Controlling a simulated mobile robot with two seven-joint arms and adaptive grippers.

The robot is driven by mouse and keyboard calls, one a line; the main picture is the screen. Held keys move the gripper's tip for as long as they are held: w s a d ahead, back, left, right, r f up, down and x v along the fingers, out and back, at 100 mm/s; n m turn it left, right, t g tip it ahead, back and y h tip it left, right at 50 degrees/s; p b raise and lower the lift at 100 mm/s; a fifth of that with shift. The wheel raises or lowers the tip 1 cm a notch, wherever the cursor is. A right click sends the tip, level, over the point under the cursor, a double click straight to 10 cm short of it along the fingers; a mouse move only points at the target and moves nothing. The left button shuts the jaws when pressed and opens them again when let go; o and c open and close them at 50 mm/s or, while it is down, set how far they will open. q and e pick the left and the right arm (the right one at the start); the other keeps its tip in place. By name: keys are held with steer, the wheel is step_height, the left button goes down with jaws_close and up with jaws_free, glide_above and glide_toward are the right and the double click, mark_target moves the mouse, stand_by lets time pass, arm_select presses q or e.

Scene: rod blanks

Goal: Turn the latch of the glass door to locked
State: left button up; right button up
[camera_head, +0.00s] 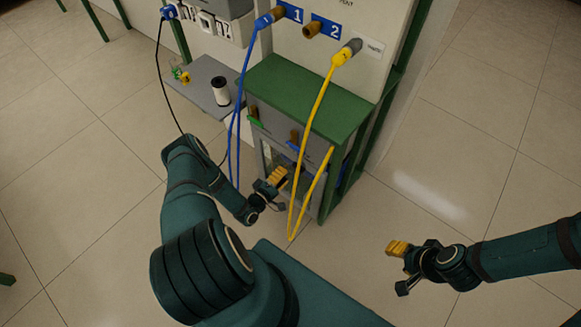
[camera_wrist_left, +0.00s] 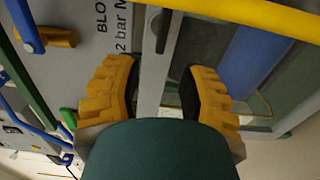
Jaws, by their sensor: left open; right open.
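The glass door (camera_head: 272,158) is low on the front of the green-topped cabinet, partly hidden by my left gripper and the yellow hose. In the left wrist view, its pane (camera_wrist_left: 205,45) is right of a grey frame bar (camera_wrist_left: 152,80). A narrow dark piece (camera_wrist_left: 163,32) on that bar may be the latch; I cannot tell its setting. My left gripper (camera_head: 277,178) is open at the cabinet front; in the left wrist view its yellow fingers (camera_wrist_left: 165,90) stand either side of the bar, contact unclear. My right gripper (camera_head: 397,248) is open and empty over the floor at right.
A yellow hose (camera_head: 318,105) hangs in a loop before the cabinet, close to my left gripper. Blue hoses (camera_head: 238,115) hang to its left. Green (camera_head: 255,122) and blue (camera_head: 294,147) levers sit above the door. Floor at right is clear.

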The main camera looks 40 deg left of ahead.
arm_select(q)
steer(key=s, duration=0.5)
steer(key=shift+s+a, duration=0.2)
steer(key=shift+s, duration=0.2)
steer(key=w+d+r+m+g+h, duration=0.1)
steer(key=w+d+r+m+g, duration=0.3)
steer(key=d, duration=0.3)
steer(key=w+d+r+m+g+h, duration=0.2)
steer(key=w+d+r+m+g, duration=0.25)
steer(key=d, duration=0.25)
steer(key=s+d+r+m+g, duration=0.7)
steer(key=s+d+r, duration=0.2)
steer(key=s+d, duration=0.2)
steer(key=s, duration=0.2)
steer(key=shift+s+d+r+g, duration=0.15)
steer(key=shift+s+r+g, duration=0.15)
steer(key=shift+r+g, duration=0.05)
